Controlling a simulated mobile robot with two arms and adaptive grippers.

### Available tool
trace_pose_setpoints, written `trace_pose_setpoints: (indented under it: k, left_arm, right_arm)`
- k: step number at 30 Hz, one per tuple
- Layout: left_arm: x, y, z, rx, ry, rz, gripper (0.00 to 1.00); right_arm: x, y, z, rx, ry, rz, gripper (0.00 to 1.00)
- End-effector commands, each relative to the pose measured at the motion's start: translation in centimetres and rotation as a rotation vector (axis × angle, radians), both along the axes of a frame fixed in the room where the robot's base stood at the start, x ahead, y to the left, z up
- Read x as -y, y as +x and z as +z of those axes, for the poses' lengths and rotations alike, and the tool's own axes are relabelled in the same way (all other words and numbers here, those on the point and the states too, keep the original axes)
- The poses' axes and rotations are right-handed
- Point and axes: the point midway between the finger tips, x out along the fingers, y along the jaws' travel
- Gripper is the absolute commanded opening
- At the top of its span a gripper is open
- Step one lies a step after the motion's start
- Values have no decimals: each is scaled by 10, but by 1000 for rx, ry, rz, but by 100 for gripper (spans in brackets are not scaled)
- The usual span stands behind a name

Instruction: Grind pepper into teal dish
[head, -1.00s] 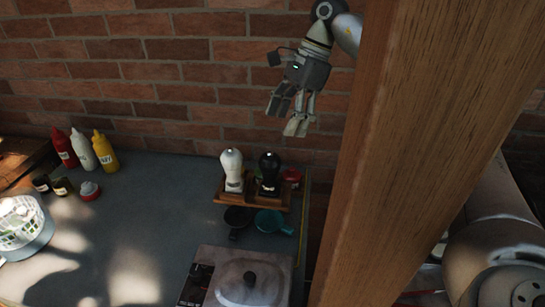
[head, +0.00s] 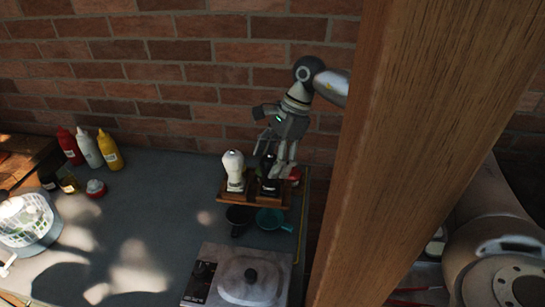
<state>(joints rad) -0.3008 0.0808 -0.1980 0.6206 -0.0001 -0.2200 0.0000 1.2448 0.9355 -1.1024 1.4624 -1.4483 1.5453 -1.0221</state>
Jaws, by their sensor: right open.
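The teal dish (head: 270,220), a small cup with a handle, sits on the table in front of a wooden stand (head: 227,197). A black mill (head: 269,185) and a white mill (head: 234,172) stand upright on that stand. I take the black one to be the pepper mill. My right gripper (head: 273,168) is open, pointing down at the black mill's top. Its fingers partly hide the mill, and I cannot tell whether they touch it. My left gripper is not visible.
A dark cup (head: 238,218) sits left of the teal dish. Sauce bottles (head: 88,148) and a basket (head: 27,217) are at left. A wooden post (head: 430,150) blocks the right side.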

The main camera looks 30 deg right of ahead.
Motion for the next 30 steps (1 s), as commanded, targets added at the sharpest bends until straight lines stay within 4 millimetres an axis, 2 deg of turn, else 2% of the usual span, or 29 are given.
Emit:
trace_pose_setpoints:
  k: [2, 12, 13, 22, 30]
  left_arm:
    - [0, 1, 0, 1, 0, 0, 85]
    - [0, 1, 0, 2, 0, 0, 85]
    - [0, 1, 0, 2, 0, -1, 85]
    - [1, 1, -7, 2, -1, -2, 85]
    - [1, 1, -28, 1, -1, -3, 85]
  right_arm:
    - [0, 0, 0, 0, 0, 0, 69]
    - [0, 0, 0, 0, 0, 0, 25]
    - [0, 0, 0, 0, 0, 0, 23]
    - [0, 0, -1, 1, 0, -43, 23]
    - [0, -1, -3, 3, 2, -209, 23]
